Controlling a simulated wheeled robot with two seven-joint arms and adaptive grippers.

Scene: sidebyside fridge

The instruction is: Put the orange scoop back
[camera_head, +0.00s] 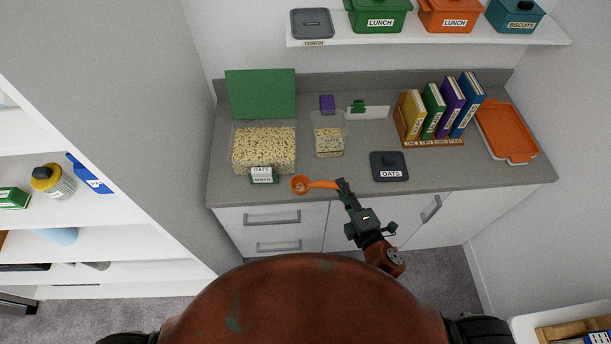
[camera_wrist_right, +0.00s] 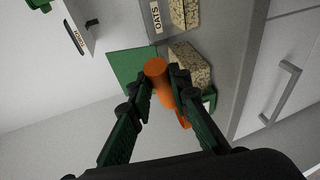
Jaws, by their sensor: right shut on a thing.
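The orange scoop (camera_head: 299,185) is in my right gripper (camera_head: 342,184), held by its handle with its bowl pointing left, at the counter's front edge in the head view. A few pale bits seem to lie in the bowl. In the wrist view the orange handle (camera_wrist_right: 157,70) sits between the two fingers of my right gripper (camera_wrist_right: 160,82), which is shut on it. A large clear bin of oats (camera_head: 264,148) stands behind the scoop with its green lid (camera_head: 261,94) raised. A smaller clear container (camera_head: 329,136) holds some oats. My left gripper is out of view.
A dark oats lid (camera_head: 390,166) lies right of the small container. A purple block (camera_head: 327,104) and a green clip on a white card (camera_head: 358,106) are at the back. Upright binders (camera_head: 435,108) and an orange tray (camera_head: 507,132) fill the right. A shelf (camera_head: 431,38) hangs above.

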